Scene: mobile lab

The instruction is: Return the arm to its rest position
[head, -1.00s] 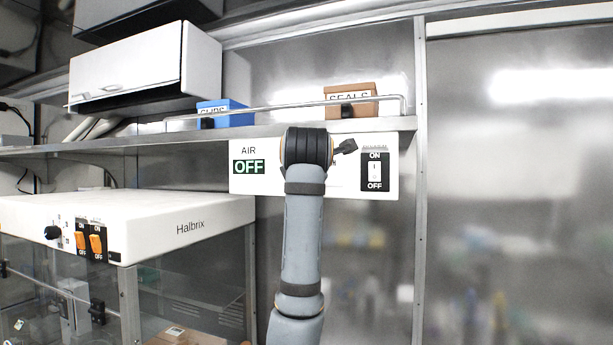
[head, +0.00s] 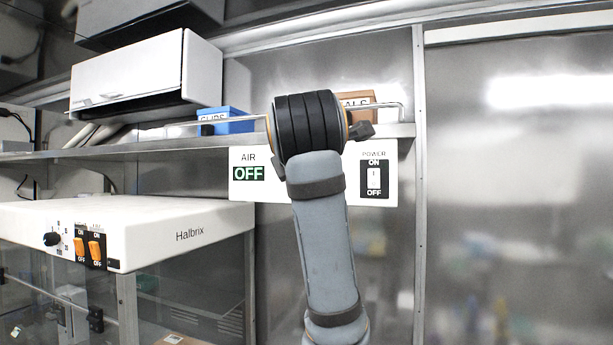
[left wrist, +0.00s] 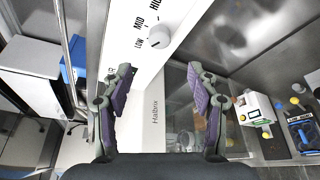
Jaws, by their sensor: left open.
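My left arm (head: 325,225) rises from the bottom of the head view, and its dark wrist (head: 308,125) stands in front of the wall panel. Its gripper is mostly hidden behind the wrist there. In the left wrist view my left gripper (left wrist: 160,75) is open, with two purple-padded fingers wide apart and nothing between them. A control knob (left wrist: 159,37) marked LOW, MID and HIGH lies beyond the fingertips, apart from them. My right gripper is in neither view.
The white panel (head: 250,190) has an AIR OFF display and a POWER switch (head: 374,178). Above it, a shelf (head: 160,139) holds a blue clips box (head: 232,125) and a brown seals box (head: 362,98), partly covered by my wrist. The Halbrix cabinet (head: 185,215) stands at left.

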